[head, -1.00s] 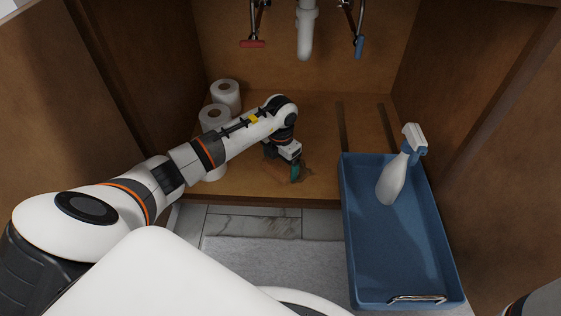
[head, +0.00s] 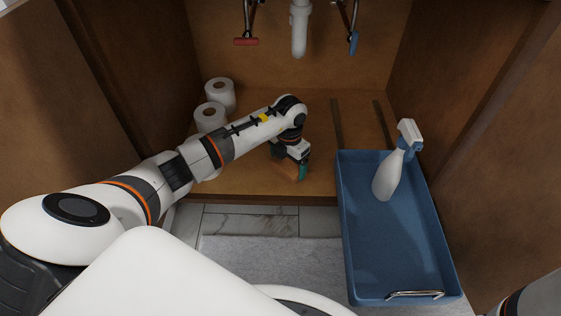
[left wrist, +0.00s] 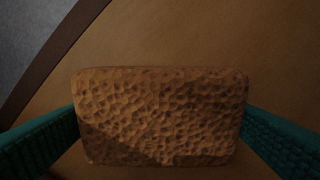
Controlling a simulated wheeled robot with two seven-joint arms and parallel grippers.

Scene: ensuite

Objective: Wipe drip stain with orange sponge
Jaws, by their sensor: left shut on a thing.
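My left gripper (head: 290,171) reaches into the wooden cabinet, pointing down at its floor (head: 237,183). It is shut on the orange sponge (head: 284,172), which shows as a small brownish block beside the teal finger. In the left wrist view the pitted sponge (left wrist: 163,115) sits between the two teal fingers, low over the cabinet floor. I cannot tell whether its underside touches the floor. I cannot make out the drip stain now; the gripper and sponge may cover part of it. My right gripper is out of view.
A blue tray (head: 398,260) with a white spray bottle (head: 388,178) stands at the right, overhanging the cabinet's front edge. Two toilet rolls (head: 219,95) (head: 209,116) stand at the back left. A drain pipe (head: 300,30) and red and blue valves hang above.

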